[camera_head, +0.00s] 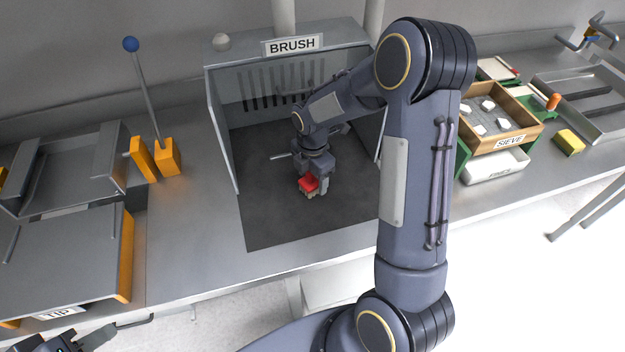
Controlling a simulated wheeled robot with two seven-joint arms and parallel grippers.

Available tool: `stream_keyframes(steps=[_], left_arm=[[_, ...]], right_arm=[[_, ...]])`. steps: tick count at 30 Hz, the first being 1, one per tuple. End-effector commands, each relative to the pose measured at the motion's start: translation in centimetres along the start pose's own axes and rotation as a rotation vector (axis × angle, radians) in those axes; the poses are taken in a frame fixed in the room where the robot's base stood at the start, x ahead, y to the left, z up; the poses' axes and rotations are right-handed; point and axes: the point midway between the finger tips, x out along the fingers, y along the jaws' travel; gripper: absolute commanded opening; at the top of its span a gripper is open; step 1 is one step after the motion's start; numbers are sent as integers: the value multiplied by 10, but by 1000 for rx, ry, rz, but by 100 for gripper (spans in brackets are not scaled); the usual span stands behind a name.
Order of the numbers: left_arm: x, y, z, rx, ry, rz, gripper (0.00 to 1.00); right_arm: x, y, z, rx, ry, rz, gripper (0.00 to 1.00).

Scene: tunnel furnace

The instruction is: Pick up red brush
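The red brush (308,184) is low over or on the dark floor of the booth marked BRUSH, with pale bristles at its lower edge. My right gripper (314,187) points down at it inside the booth, with a finger close against the brush's right side. The other finger is hard to make out, so whether the fingers press on the brush is unclear. My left gripper (86,342) is partly in view at the bottom left edge, away from the brush. Its finger opening cannot be made out.
The BRUSH booth (214,140) has side walls around the brush. An orange-based lever (148,90) with a blue knob stands left of it. Metal trays are at far left. A wooden SIEVE box (535,131) and a yellow block (568,141) are at right.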

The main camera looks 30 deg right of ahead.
Motion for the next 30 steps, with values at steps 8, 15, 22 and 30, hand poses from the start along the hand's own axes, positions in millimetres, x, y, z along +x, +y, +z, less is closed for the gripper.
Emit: stream_keyframes(steps=[8, 15, 22, 30], left_arm=[[0, 0, 0, 0, 0, 0, 36], [0, 0, 0, 0, 0, 0, 36], [1, 0, 0, 0, 0, 0, 36], [7, -3, 4, 0, 0, 0, 36]], right_arm=[[0, 0, 0, 0, 0, 0, 26], [-1, 0, 0, 0, 0, 1, 19], [-11, 1, 0, 1, 0, 5, 18], [-54, -19, -1, 1, -1, 9, 18]])
